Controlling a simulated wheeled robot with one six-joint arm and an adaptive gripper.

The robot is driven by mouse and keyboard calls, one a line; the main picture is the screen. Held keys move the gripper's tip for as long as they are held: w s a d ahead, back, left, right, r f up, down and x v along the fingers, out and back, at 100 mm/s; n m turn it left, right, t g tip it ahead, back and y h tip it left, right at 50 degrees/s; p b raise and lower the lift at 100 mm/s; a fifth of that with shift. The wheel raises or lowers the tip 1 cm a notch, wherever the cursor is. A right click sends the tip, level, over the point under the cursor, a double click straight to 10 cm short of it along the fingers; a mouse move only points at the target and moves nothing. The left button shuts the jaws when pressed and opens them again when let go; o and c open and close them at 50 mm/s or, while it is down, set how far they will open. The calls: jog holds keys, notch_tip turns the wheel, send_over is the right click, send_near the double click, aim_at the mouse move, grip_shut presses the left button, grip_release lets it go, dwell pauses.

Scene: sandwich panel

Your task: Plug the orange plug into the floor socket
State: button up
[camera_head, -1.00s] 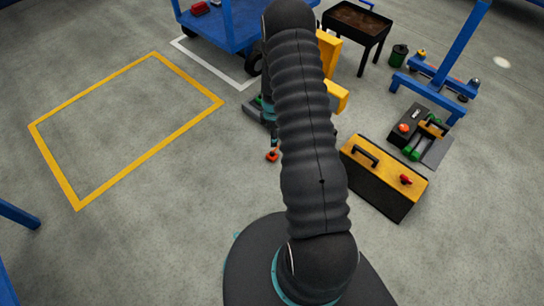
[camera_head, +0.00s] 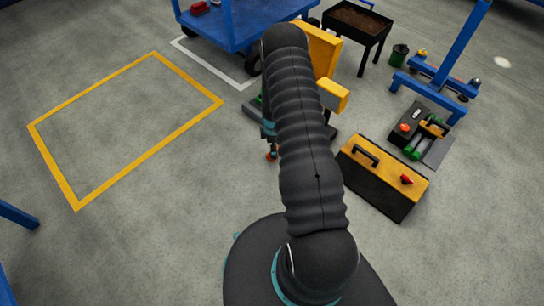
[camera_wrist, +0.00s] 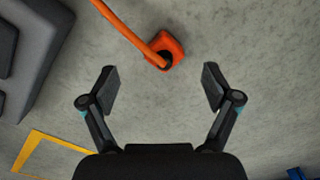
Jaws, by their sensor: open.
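The orange plug (camera_wrist: 167,50) lies on the concrete floor in the wrist view, with an orange cable (camera_wrist: 128,20) running off to the upper left. In the head view the plug (camera_head: 271,156) shows as a small orange spot just left of my arm. My gripper (camera_wrist: 160,85) is open and empty; its fingers are spread either side of the plug's line, and the plug is just beyond the fingertips. In the head view my gripper is mostly hidden behind my arm. I cannot make out the floor socket for certain.
A dark grey block (camera_wrist: 35,55) stands left in the wrist view. In the head view, a black-and-yellow toolbox (camera_head: 383,178) stands right of my arm, with a yellow stand (camera_head: 321,45) behind. A blue cart (camera_head: 238,25) is at the back. The yellow-outlined floor area at left is clear.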

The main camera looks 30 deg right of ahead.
jog(key=f, duration=0.4)
jog(key=shift+s+a+f, duration=0.2)
jog(key=shift+f, duration=0.15)
jog(key=c, duration=1.2)
